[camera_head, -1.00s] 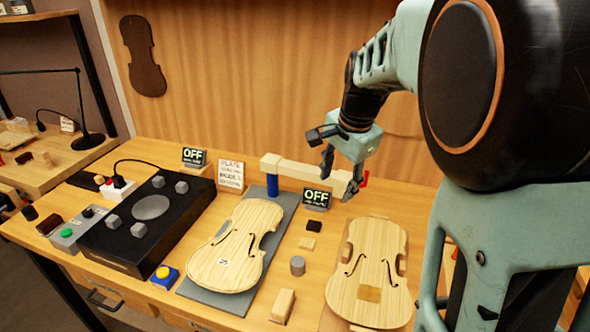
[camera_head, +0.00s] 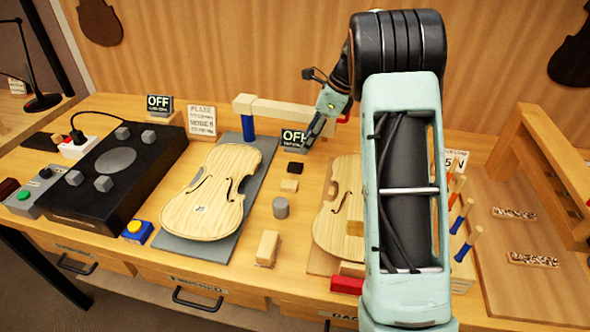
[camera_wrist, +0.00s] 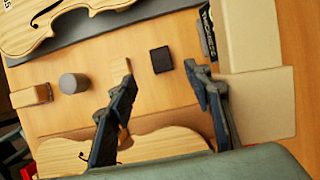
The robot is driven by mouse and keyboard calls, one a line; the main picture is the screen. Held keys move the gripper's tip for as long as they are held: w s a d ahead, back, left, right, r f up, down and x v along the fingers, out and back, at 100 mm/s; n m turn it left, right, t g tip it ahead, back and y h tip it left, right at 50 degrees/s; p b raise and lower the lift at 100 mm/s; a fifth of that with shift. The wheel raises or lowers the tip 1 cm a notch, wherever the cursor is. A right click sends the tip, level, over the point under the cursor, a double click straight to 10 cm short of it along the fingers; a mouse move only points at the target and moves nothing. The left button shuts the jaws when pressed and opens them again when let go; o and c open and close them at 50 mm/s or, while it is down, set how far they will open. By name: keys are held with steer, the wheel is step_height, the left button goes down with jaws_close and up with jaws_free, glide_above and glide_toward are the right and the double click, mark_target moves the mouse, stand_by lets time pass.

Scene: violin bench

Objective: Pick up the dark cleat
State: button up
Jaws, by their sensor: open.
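The dark cleat (camera_head: 295,168) is a small black square block lying flat on the bench between the two violin plates. It also shows in the wrist view (camera_wrist: 161,59), just beyond the fingertips and between their lines. My gripper (camera_wrist: 158,80) is open and empty, with its two dark fingers apart on either side of the cleat's line. Nothing covers the cleat.
A pale small block (camera_head: 289,185), a grey cylinder (camera_head: 280,207) and a tan block (camera_head: 268,248) lie in a row nearer the front. A violin plate (camera_head: 213,190) lies left, another (camera_head: 330,228) right, partly behind my arm. The OFF sign (camera_head: 293,138) stands behind the cleat.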

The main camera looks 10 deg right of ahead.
mark_target(296, 166)
step_height(296, 166, down, 2)
steer(key=shift+f, duration=0.25)
steer(key=x, duration=0.7)
steer(key=shift+a+f, duration=0.1)
steer(key=c, duration=0.8)
